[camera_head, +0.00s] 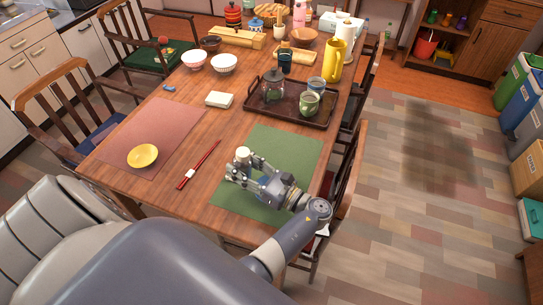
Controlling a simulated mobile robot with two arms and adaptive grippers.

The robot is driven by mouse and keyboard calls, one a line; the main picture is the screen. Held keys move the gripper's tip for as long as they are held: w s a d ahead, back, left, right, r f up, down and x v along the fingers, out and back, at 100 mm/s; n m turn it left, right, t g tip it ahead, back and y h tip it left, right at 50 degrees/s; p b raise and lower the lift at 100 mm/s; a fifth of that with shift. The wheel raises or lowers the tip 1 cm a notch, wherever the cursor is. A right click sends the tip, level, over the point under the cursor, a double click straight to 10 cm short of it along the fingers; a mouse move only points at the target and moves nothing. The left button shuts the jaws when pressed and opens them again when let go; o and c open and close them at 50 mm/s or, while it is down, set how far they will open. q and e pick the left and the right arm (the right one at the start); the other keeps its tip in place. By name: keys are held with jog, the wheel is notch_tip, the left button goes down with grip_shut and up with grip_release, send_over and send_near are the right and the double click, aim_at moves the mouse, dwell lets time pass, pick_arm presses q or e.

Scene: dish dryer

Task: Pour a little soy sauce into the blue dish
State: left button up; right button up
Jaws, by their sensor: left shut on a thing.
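My left gripper (240,172) is over the green placemat (268,150) at the table's near right. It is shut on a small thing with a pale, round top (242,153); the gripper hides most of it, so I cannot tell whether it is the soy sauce. I cannot make out a blue dish for certain. A yellow dish (143,156) sits on the pink placemat (170,125) at the left. A bluish cup (316,84) stands on the dark tray (287,116). My right gripper is not in view.
Red chopsticks (200,163) lie between the placemats. A green cup (308,104) and a glass jar (273,86) stand on the tray. Chairs line the table's sides.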

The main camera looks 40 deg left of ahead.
aim_at(248, 153)
pick_arm(q)
jog(key=shift+w+d+r+m+y+b, duration=0.1)
jog(key=shift+d+r+m+y+b, duration=0.25)
jog(key=shift+r+y, duration=0.2)
jog(key=shift+w+d+r+m+y+b, duration=0.1)
jog(key=shift+r+m+y+b, duration=0.15)
jog(key=shift+r+y+b, duration=0.25)
jog(key=r, duration=0.1)
jog(key=r+m+y, duration=0.1)
jog(key=r, duration=0.1)
jog(key=d+r+t+y+p, duration=0.1)
jog(key=shift+w+r+m, duration=0.15)
jog(key=shift+m, duration=0.15)
jog(key=shift+w+d+r+m+t+y+p, duration=0.15)
jog(key=shift+r+m+t+y+p, duration=0.15)
jog(key=shift+r+y, duration=0.2)
jog(key=shift+d+r+m+t+y+p, duration=0.15)
jog(key=shift+r+m+t+y+p, duration=0.15)
jog(key=shift+r, duration=0.3)
jog(key=shift+r+m+t+y, duration=0.4)
jog(key=shift+m+t+y, duration=0.2)
jog(key=shift+t, duration=0.1)
jog(key=shift+a+r+m+t+y+p, duration=0.15)
jog(key=shift+r+m+t+y+p, duration=0.4)
jog(key=shift+r+m+t+p, duration=1.05)
